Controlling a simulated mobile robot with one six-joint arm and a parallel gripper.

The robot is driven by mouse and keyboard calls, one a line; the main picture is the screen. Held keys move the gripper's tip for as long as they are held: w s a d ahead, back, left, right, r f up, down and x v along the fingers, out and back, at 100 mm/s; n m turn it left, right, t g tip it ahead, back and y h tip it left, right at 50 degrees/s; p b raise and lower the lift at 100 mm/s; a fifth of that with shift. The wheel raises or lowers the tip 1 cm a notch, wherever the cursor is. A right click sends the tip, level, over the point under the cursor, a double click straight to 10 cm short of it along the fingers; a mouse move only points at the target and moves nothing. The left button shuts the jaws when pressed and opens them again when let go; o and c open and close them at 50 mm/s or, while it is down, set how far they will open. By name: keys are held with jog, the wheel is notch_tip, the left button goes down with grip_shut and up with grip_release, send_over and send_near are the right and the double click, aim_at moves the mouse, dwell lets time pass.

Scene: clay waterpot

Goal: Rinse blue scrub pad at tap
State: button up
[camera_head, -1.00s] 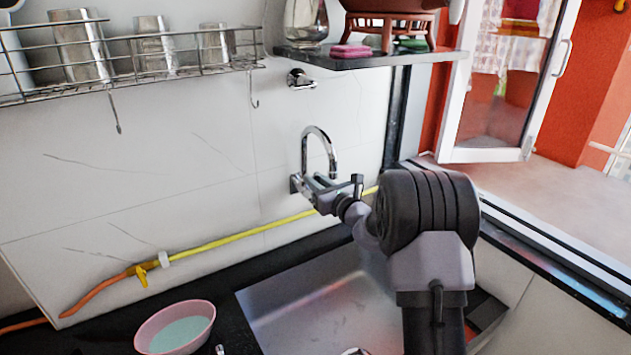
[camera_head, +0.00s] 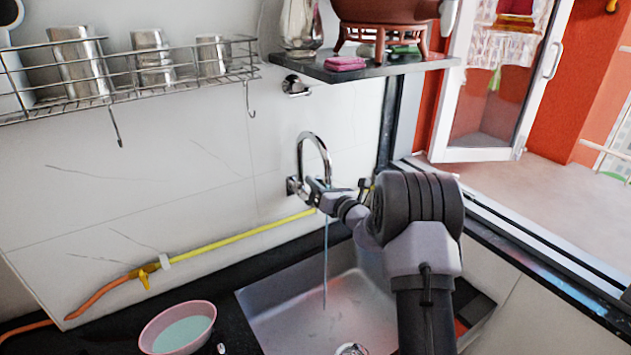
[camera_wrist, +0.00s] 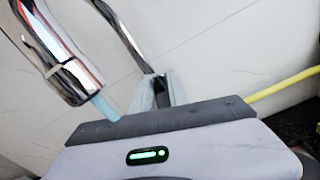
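The metal tap (camera_head: 312,150) is on the white wall above the sink. A thin stream of water (camera_head: 325,262) falls from its spout into the sink (camera_head: 285,300). The spout (camera_wrist: 62,70) is close at the left of the wrist view, with water leaving it. My gripper (camera_wrist: 162,92) is beside the tap's body, its fingers close together with a narrow dark gap and no pad visible between them. In the head view my arm partly hides the gripper and the tap handle. I cannot make out a blue scrub pad in either view.
A pink bowl (camera_head: 150,332) of pale blue-green liquid stands on the dark counter left of the sink. A shelf (camera_head: 375,70) above holds a pink pad (camera_head: 345,63), a green pad (camera_head: 405,50) and a clay pot (camera_head: 385,10). A yellow hose (camera_head: 235,236) runs along the wall.

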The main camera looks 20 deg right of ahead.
jog(key=o, duration=0.4)
jog(key=s+d+p, duration=0.2)
jog(key=s+d, duration=0.1)
jog(key=s, duration=1.4)
jog(key=shift+d, duration=0.2)
